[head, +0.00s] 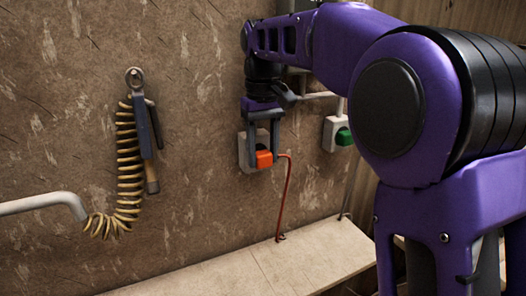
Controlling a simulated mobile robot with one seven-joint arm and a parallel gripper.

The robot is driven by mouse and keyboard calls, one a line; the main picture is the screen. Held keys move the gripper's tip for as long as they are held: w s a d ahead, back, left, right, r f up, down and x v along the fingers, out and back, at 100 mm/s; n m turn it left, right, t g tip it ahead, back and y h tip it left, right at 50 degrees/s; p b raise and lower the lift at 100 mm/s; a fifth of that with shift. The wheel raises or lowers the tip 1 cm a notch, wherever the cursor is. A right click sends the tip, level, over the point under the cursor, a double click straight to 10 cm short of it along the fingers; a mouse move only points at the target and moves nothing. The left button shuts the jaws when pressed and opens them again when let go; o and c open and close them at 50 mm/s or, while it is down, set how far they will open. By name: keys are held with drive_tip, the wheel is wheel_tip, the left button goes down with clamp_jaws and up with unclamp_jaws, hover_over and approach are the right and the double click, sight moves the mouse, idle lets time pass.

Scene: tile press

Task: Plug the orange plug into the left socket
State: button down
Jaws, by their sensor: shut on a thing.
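The orange plug (264,159) is at the front of the left socket (243,153), a white box on the brown wall. A red cord (288,190) runs from the plug down to the ledge. My gripper (263,146) points down from above and is shut on the orange plug. The plug overlaps the socket in the head view; I cannot tell whether it is seated in the socket or just in front of it. The socket's face is partly hidden by the plug and the fingers.
A second white socket (331,134) with a green plug (344,137) is to the right. A coiled yellow hose (128,170) with a tool (146,130) hangs at left, near a pale pipe (45,203). A pale ledge (240,265) runs below. My purple arm covers the right side.

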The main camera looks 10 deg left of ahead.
drive_tip(key=shift+w+a, duration=0.25)
drive_tip(key=shift+w, duration=0.1)
idle(0.4)
drive_tip(key=shift+c, duration=1.3)
unclamp_jaws()
